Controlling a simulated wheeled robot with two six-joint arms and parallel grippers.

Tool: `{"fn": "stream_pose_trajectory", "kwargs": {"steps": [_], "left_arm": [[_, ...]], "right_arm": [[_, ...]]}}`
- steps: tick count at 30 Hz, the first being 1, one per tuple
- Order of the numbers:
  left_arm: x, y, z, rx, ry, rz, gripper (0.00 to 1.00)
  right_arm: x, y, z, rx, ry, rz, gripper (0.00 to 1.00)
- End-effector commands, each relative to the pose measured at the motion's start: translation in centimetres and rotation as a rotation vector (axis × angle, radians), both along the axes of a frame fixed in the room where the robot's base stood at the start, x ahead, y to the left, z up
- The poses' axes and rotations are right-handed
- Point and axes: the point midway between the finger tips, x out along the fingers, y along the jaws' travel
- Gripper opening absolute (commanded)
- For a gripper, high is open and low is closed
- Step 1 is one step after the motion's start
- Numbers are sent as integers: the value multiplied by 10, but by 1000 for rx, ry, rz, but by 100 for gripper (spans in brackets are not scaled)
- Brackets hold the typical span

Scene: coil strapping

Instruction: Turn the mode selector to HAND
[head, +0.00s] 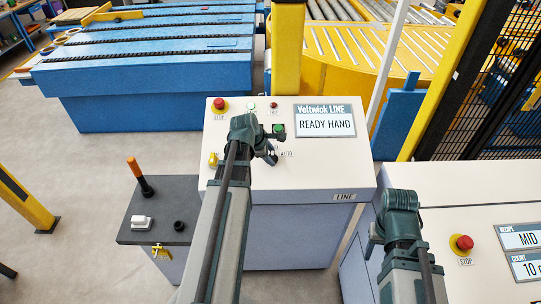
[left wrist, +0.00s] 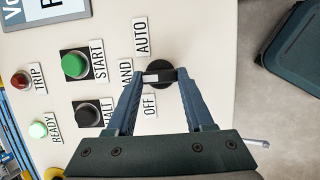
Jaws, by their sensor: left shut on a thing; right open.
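The mode selector (left wrist: 160,65) is a round black knob on the line console (head: 322,176). Its white pointer mark faces the partly covered HAND label (left wrist: 126,74), between AUTO (left wrist: 141,37) and OFF (left wrist: 150,104). My left gripper (left wrist: 158,76) has its fingertips shut on the knob from both sides. In the head view my left gripper (head: 270,152) is at the panel and hides the knob. The display (head: 325,121) reads READY HAND. My right gripper (head: 376,240) is open, low beside the right console, apart from the selector; its fingers are poorly seen.
The green START button (left wrist: 74,66) and black HALT button (left wrist: 87,112) lie close to my left fingers. A red STOP button (head: 219,103) is at the panel's upper left. A dark side table (head: 185,190) stands left. The right console (head: 450,210) has another STOP button (head: 463,243).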

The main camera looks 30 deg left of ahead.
Motion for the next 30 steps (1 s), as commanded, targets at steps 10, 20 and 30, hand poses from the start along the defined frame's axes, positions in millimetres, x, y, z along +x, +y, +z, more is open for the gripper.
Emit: {"fn": "stream_pose_trajectory", "kwargs": {"steps": [10,20,30], "left_arm": [[0,0,0,0,1,0,58],[0,0,0,0,0,-1,82],[-5,1,10,0,0,0,82]], "right_arm": [[0,0,0,0,0,0,50],[0,0,0,0,0,0,50],[0,0,10,0,0,-2,50]]}}
